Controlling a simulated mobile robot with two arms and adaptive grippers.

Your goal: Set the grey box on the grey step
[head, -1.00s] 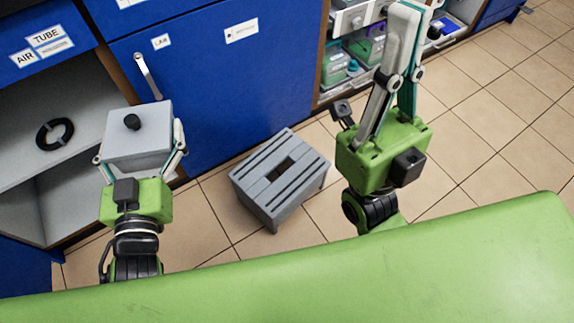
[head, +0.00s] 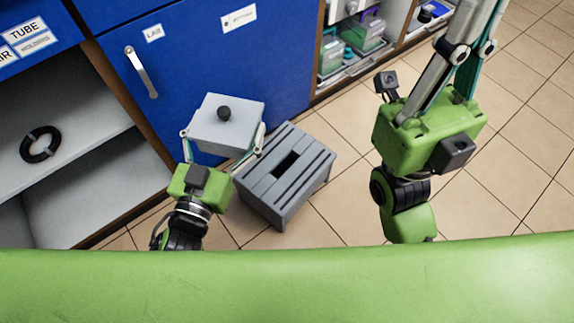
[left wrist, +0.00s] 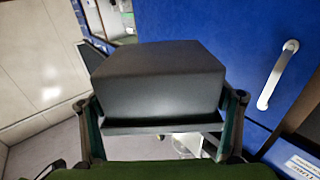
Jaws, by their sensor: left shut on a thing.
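The grey box (head: 227,128) with a black knob on its lid is held in my left gripper (head: 222,148), one finger on each side of it. It also fills the middle of the left wrist view (left wrist: 158,82), between the fingers. In the head view the box is at the upper left of the grey step (head: 290,175) and overlaps its corner in the picture. The step is a slatted stool with a slot in its top, standing on the tiled floor; its top is bare. My right gripper (head: 465,40) is at the upper right, empty; its fingertips are cut off by the frame.
A blue cabinet door (head: 190,60) with a metal handle (head: 141,72) stands just behind the box. An open grey shelf holding a black ring (head: 40,144) is at the left. Shelves with green containers (head: 338,55) are at the back. Tiled floor is clear right of the step.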

